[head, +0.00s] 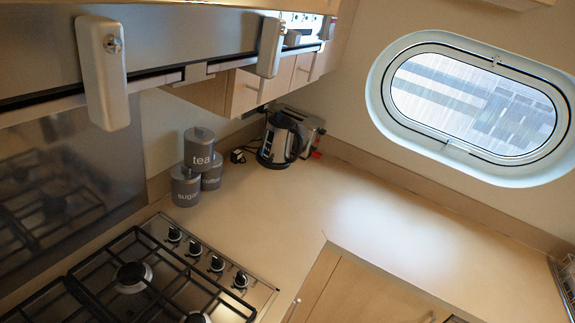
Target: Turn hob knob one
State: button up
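The gas hob (262,290) is at the lower left, with black pan supports and burners. A row of several black-and-silver knobs runs along its right edge: one at the far end (174,234), two in the middle (195,248) (217,263), and one at the near end (240,280). I cannot tell which is knob one. All show clearly. My gripper (187,100) hangs in from the top left. Its two grey fingers are wide apart with nothing between them. In the picture it is above the knobs, and it touches none of them.
Grey tea, coffee and sugar canisters (186,187) stand beyond the knobs. A kettle (281,142) and a toaster (311,128) stand in the far corner. The worktop (400,225) right of the hob is mostly clear. An oval porthole (475,100) is in the wall. Wooden wall cupboards (247,92) hang above.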

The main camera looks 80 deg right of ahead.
aim_at(242, 279)
jog(key=z, duration=1.5)
